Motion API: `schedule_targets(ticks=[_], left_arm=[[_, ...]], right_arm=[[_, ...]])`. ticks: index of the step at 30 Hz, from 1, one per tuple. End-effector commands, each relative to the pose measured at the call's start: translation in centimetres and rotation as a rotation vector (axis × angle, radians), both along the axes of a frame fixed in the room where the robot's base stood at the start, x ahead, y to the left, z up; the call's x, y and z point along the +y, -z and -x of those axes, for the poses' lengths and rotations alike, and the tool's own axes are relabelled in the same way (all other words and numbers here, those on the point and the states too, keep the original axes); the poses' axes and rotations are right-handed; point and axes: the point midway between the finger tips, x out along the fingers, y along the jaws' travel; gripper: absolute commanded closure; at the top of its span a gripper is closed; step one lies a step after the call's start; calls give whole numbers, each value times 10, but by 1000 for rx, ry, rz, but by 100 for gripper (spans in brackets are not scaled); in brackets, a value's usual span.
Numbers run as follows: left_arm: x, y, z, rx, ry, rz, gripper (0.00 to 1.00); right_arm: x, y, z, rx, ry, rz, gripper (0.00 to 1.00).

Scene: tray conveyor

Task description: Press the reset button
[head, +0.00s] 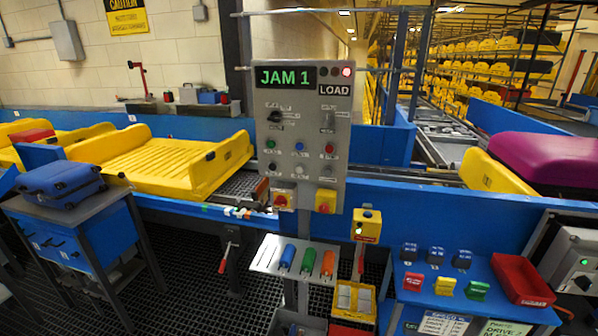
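A grey control panel (301,110) stands upright in the middle of the head view. Its display (285,77) reads "JAM 1" in green, and a red lamp (346,71) glows at its top right. A row of round buttons crosses it: green (270,145), blue (299,147) and red (329,149). A pale button (300,170) sits below the blue one. The small labels are too blurred to show which is the reset button. Neither of my grippers is in view, and nothing touches the panel.
A yellow tray (160,160) sits on the conveyor left of the panel. A purple suitcase (550,165) lies at the right. A blue suitcase (60,183) rests on a cabinet at the left. Below the panel, a shelf (262,258) holds coloured handles. The space before the panel face looks clear.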

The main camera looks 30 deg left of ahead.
Motion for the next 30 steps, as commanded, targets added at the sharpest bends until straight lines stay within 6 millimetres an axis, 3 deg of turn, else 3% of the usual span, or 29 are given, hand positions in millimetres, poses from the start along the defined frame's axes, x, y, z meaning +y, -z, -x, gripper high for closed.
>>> schedule_targets(ticks=[3, 30], left_arm=[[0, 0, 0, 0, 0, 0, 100], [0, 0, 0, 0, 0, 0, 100]], right_arm=[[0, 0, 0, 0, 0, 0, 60], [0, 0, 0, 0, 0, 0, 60]])
